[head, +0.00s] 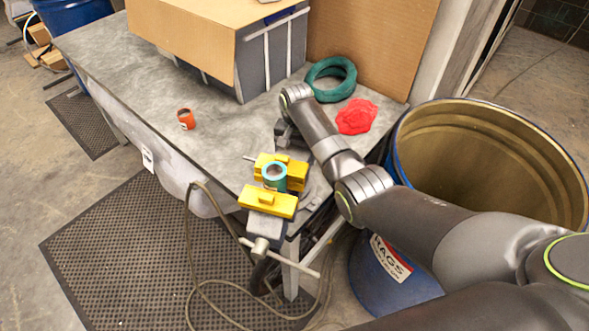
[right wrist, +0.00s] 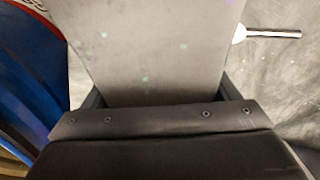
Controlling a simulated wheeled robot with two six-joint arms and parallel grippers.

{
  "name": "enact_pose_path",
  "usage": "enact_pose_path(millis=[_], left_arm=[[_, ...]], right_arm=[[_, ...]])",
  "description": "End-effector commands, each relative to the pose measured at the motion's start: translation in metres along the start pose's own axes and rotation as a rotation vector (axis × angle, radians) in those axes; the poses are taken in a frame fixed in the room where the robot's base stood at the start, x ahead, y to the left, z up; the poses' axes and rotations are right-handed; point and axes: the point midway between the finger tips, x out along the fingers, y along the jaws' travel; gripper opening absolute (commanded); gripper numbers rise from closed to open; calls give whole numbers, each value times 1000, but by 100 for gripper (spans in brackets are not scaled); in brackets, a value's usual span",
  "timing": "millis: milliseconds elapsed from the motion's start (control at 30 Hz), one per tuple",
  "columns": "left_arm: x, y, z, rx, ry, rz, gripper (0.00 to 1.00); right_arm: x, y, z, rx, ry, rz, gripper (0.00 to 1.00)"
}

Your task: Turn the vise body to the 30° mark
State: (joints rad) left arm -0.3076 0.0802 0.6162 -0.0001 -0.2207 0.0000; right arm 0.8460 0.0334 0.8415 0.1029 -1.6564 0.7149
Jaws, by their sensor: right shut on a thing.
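The vise stands at the table's near right corner, with yellow jaws (head: 268,200) and a teal cylinder (head: 274,177) between them. Its grey front end (head: 265,226) and screw handle point toward the bottom of the head view. My right gripper (head: 286,135) is at the far end of the vise, partly hidden by my wrist. In the right wrist view it is shut on the grey vise body (right wrist: 150,50), whose flat surface fills the space between the fingers. The base scale and the 30° mark cannot be made out. My left gripper is not in view.
An orange cup (head: 186,119) stands on the grey table (head: 110,65). A red cloth (head: 356,116) and a green coil (head: 331,79) lie behind my right arm. A large blue drum (head: 490,120) is close on the right. A hose (head: 190,255) hangs before the table.

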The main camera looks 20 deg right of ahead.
Motion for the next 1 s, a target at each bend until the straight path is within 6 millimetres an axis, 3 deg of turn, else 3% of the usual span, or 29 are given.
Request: enact_pose_path(millis=[400,933,967,1000], left_arm=[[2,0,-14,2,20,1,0],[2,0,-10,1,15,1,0],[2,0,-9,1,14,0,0],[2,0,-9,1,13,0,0]], right_arm=[[-2,-3,-9,-87,-1,0,41],[-2,-4,-9,-97,1,-1,41],[-2,-4,-9,-97,1,-1,84],[-2,-4,-9,-96,1,-1,90]])
